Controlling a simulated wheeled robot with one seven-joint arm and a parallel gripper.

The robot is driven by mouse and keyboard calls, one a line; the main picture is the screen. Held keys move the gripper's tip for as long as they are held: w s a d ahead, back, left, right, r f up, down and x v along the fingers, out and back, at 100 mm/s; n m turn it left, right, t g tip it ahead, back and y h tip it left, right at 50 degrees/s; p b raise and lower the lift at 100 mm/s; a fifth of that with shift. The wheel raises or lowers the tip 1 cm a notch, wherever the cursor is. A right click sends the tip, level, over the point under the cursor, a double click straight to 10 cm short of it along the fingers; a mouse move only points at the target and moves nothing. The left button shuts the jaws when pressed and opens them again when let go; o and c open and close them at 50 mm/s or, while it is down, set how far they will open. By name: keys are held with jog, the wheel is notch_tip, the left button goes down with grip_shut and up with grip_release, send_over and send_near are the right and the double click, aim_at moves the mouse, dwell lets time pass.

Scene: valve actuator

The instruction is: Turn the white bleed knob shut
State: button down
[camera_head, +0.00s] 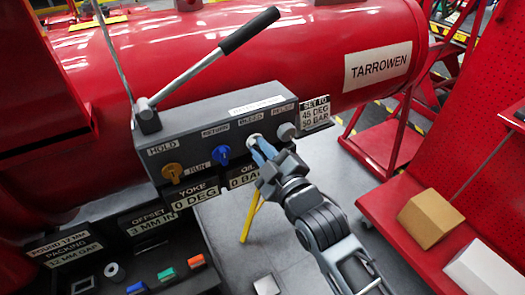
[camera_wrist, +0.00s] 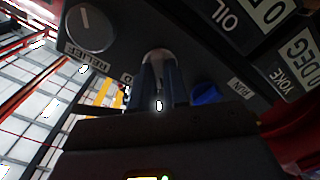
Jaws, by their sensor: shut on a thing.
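The white bleed knob (camera_head: 254,138) sits on the front of a dark grey panel box, below the partly legible "BLEED" label. In the head view only a little of it shows beyond my gripper (camera_head: 261,150). In the wrist view the pale top of the white knob (camera_wrist: 158,57) shows between the two blue-grey fingers of my gripper (camera_wrist: 158,82). The fingers are shut on the knob from both sides. The knob's lower part is hidden by the fingers, and its turn angle cannot be read.
A long black-handled lever (camera_head: 215,55) rises above the box. Open floor lies below right.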

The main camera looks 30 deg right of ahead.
jog(key=m, duration=0.4)
jog(key=shift+f+m, duration=0.1)
jog(key=shift+m, duration=2.1)
jog(key=c, duration=1.1)
grip_release()
jog(key=shift+s, duration=0.1)
jog(key=shift+s+b, duration=0.65)
jog(key=shift+s, duration=3.15)
jog(key=shift+s, duration=0.1)
